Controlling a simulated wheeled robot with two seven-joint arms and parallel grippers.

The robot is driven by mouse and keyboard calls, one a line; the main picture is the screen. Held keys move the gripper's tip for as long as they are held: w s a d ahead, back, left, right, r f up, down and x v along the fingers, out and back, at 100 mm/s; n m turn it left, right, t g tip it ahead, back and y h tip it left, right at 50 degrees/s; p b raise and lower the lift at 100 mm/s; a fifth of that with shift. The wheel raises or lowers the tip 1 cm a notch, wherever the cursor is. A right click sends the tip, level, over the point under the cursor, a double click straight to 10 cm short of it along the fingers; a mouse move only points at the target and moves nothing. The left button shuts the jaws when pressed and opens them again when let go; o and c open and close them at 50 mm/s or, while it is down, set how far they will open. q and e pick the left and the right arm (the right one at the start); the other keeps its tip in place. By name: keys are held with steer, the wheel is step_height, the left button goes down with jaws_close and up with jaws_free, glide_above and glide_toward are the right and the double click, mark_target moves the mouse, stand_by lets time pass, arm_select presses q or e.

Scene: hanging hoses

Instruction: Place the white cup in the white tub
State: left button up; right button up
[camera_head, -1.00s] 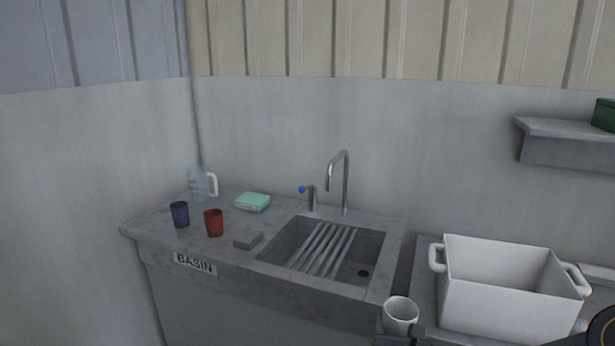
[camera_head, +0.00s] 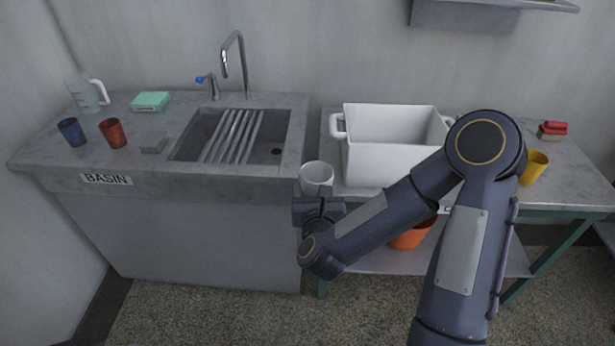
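The white cup (camera_head: 317,176) is upright at the front left corner of the right-hand table, over the gap beside the basin counter. My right gripper (camera_head: 319,205) is just below and in front of it and appears shut on the cup; its fingertips are mostly hidden. The white tub (camera_head: 380,165) stands on the table to the right of and behind the cup, with a handle at each end. Part of its right side is hidden by my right arm. My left gripper is not in view.
The basin counter (camera_head: 225,185) on the left holds a blue cup (camera_head: 71,132), a red cup (camera_head: 113,133), a jug (camera_head: 88,92) and a tall faucet (camera_head: 238,65). A yellow cup (camera_head: 535,168) and a red-topped brush (camera_head: 553,130) are on the table's right. An orange bucket (camera_head: 410,237) is below.

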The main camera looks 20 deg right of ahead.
steer(key=s+f+n+y, duration=0.3)
steer(key=s+f, duration=0.3)
steer(key=f, duration=0.7)
steer(key=shift+n+t+y, duration=0.3)
steer(key=shift+y, duration=0.5)
